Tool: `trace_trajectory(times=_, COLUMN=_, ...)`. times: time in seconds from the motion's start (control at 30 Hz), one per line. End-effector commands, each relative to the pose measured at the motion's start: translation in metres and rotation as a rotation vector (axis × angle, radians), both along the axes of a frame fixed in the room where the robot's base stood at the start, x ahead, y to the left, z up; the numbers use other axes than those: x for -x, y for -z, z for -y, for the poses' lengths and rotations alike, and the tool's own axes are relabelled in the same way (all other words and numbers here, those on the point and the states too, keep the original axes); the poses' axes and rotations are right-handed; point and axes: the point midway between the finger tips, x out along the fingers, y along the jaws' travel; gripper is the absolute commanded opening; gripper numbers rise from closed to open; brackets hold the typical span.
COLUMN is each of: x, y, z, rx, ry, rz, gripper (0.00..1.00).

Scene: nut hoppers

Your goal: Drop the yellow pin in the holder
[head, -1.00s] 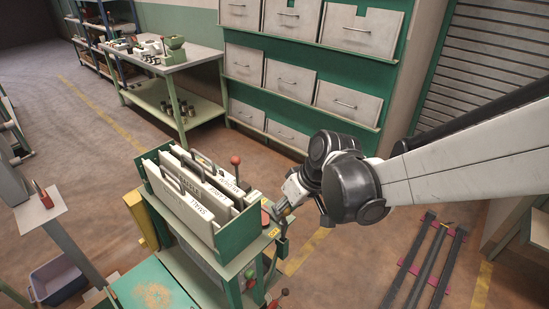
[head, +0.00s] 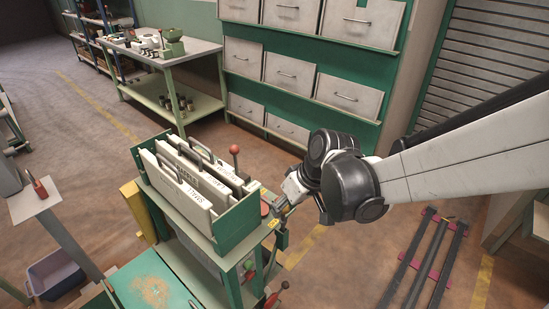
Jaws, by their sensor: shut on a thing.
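My gripper (head: 281,208) is at the right edge of the green hopper machine (head: 222,240), low beside its top shelf. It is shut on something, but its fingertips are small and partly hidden. The yellow pin cannot be made out clearly. A small yellow patch (head: 274,223) shows just below the fingers, and I cannot tell whether it is the pin or a label. No holder can be told apart with certainty; a reddish round part (head: 265,208) lies on the shelf just left of the fingers.
Upright white panels (head: 190,180) with dark handles stand in the green box left of my gripper. A red-knobbed lever (head: 235,150) rises behind them. A green-topped surface (head: 150,290) is at the front. Dark rails (head: 430,260) lie on the floor right. A workbench (head: 165,60) stands at the back.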

Motion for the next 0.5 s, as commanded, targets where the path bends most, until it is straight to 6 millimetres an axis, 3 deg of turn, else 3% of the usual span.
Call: trace_trajectory(times=0.5, x=0.0, y=0.019, z=0.0, rx=0.0, ry=0.0, rz=0.0, gripper=0.0)
